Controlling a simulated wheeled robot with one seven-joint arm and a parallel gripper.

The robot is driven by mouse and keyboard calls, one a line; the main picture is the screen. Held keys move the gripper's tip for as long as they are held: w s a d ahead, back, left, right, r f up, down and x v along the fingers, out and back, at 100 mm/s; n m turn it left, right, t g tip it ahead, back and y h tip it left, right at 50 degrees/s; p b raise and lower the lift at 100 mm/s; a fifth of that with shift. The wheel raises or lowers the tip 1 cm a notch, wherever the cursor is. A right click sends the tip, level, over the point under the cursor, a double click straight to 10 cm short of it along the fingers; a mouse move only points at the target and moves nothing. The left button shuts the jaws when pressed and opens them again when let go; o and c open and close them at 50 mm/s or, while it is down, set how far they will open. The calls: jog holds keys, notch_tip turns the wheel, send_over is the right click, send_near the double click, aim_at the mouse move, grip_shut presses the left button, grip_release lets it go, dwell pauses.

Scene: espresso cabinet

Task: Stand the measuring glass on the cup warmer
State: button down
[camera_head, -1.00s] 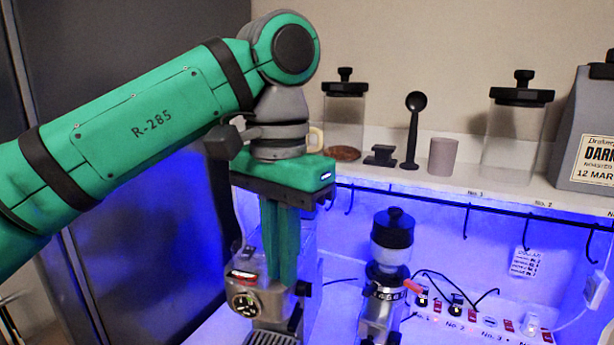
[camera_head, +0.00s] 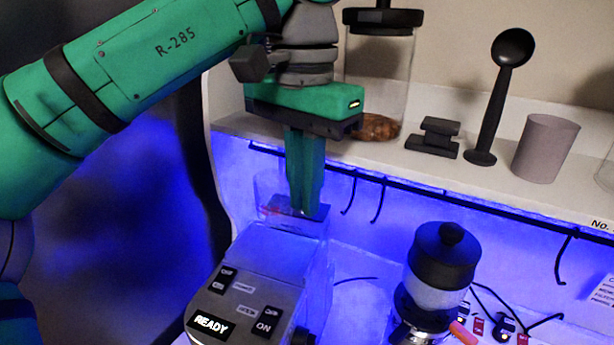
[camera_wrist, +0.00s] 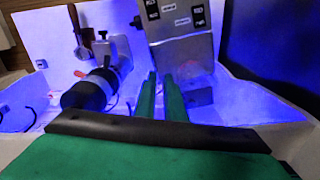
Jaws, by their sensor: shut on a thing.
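My gripper (camera_head: 308,208) points down over the rear of the espresso machine (camera_head: 262,288), its green fingers close together. They are shut on the clear measuring glass (camera_head: 268,192), which is faint against the blue light and shows small red marks. The glass is at the machine's top, the cup warmer (camera_head: 285,242); I cannot tell whether its base touches. In the wrist view the fingers (camera_wrist: 160,78) reach toward the machine (camera_wrist: 180,28), with a faint clear shape beside them.
A shelf (camera_head: 400,168) behind holds a lidded jar (camera_head: 378,80), a black tamper-like piece (camera_head: 435,138), a black scoop (camera_head: 495,95) and a grey cup (camera_head: 545,148). Hooks hang below its edge. A grinder (camera_head: 440,270) stands right of the machine.

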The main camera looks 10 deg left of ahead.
jog(key=shift+w+f, duration=0.15)
jog(key=shift+f, duration=0.45)
jog(key=f, duration=0.2)
jog(key=s+f, duration=0.1)
jog(key=shift+a+f, duration=0.15)
jog(key=shift+a, duration=0.1)
jog(key=shift+w+d+f, duration=0.1)
jog(key=shift+d+f, duration=0.05)
jog(key=shift+f, duration=0.85)
jog(key=shift+f, duration=0.6)
jog(key=c, duration=1.7)
grip_release()
jog(key=shift+w, duration=0.1)
jog(key=shift+c, duration=0.2)
